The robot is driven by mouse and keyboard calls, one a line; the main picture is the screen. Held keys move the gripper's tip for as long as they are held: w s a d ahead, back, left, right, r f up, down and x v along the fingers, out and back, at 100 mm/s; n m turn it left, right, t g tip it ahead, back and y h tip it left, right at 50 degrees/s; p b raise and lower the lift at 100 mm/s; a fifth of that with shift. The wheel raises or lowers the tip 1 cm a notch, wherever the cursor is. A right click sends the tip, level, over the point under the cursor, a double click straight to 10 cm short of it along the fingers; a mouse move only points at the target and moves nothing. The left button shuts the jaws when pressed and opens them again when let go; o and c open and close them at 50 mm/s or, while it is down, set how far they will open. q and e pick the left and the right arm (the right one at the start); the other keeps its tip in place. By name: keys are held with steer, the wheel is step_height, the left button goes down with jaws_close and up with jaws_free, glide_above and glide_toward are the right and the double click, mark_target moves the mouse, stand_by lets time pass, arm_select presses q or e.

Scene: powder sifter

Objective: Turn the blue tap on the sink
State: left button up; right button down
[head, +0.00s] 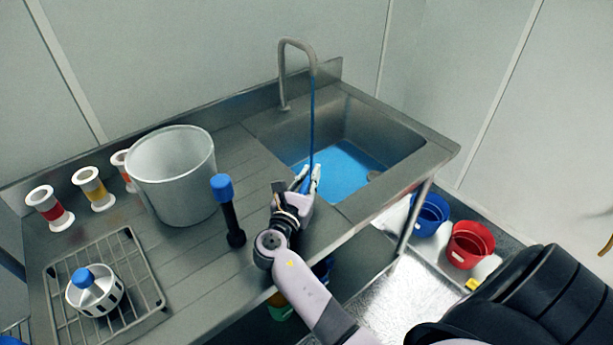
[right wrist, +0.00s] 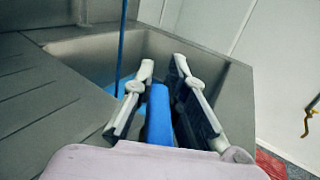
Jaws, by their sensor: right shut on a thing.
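The steel sink basin (head: 415,150) is set into the right part of the counter, with a tall curved spout (head: 300,44) behind it. A thin blue stream (head: 313,120) runs from the spout into blue water (head: 345,170) in the basin. My right gripper (head: 311,173) is at the basin's front edge. In the right wrist view, the blue tap (right wrist: 159,115), a blue cylinder, lies between the fingers of my right gripper (right wrist: 163,68), which is shut on it. In the head view the gripper hides the tap. My left gripper is in neither view.
A large metal pot (head: 175,180) and a black post with a blue top (head: 228,210) stand left of the gripper. Spools (head: 50,210) stand at the back left. A white sifter (head: 95,295) sits on a wire rack (head: 140,260). Blue (head: 428,217) and red (head: 468,247) buckets are below right.

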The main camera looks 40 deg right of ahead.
steer(key=shift+s+d+f+m+g+h, duration=0.15)
steer(key=shift+m+g+h, duration=0.3)
steer(key=shift+g, duration=0.25)
steer(key=c, duration=1.6)
jaws_free()
step_height(320, 180, up, 10)
steer(key=shift+r, duration=0.1)
